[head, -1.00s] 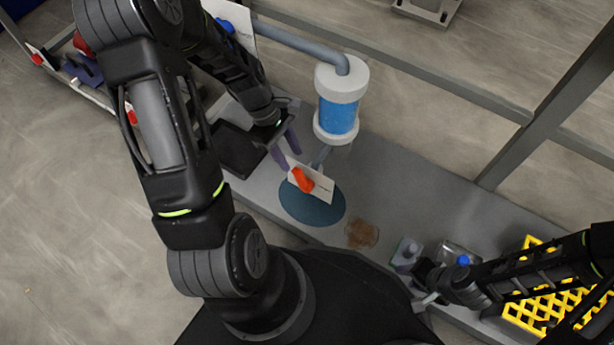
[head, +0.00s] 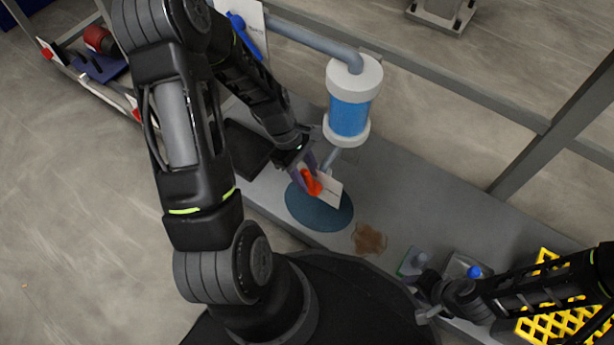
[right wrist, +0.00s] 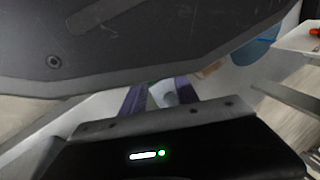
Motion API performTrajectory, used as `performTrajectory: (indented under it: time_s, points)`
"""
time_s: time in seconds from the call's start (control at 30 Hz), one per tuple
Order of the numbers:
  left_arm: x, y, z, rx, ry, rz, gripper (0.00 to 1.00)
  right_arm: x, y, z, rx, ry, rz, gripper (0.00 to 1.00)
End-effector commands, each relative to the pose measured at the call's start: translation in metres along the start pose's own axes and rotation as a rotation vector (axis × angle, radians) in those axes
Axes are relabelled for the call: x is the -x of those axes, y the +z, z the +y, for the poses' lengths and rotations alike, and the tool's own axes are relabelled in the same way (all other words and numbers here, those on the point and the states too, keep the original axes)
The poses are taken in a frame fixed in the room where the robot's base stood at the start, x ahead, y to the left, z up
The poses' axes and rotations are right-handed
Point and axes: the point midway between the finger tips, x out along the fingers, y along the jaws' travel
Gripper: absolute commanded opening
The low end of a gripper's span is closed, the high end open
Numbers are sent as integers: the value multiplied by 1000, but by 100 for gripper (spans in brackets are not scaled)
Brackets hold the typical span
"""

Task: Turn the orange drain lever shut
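The orange drain lever (head: 312,184) sits on a white plate (head: 329,190) below the blue filter housing (head: 350,118), above a dark blue round mat (head: 318,212). My left gripper (head: 308,170) is at the lever, with its purple fingers around or beside it; whether they press on it cannot be told. My right gripper (head: 424,312) is low at the right, near a green and grey block (head: 413,262). Its purple fingers show apart in the right wrist view (right wrist: 160,100), with a grey rounded thing behind the gap.
A brown stain (head: 369,239) lies on the grey bench right of the mat. A blue-knobbed item (head: 474,271) and a yellow grid (head: 545,320) are at the right. A dark tray (head: 246,148) lies left of the housing. A blue lever (head: 246,35) is at the top.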

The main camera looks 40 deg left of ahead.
Motion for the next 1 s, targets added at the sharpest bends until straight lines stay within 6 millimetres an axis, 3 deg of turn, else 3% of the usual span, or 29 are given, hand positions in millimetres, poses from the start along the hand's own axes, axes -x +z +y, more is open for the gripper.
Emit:
performTrajectory:
  time_s: [0.23,0.7,1.0]
  points:
    - [0,0,0,0,0,0,38,0,0,0,0,0,0,36]
    - [0,0,0,0,0,0,0,0,0,0,0,0,0,36]
    - [0,0,0,-1,0,0,0,0,0,0,0,0,0,36]
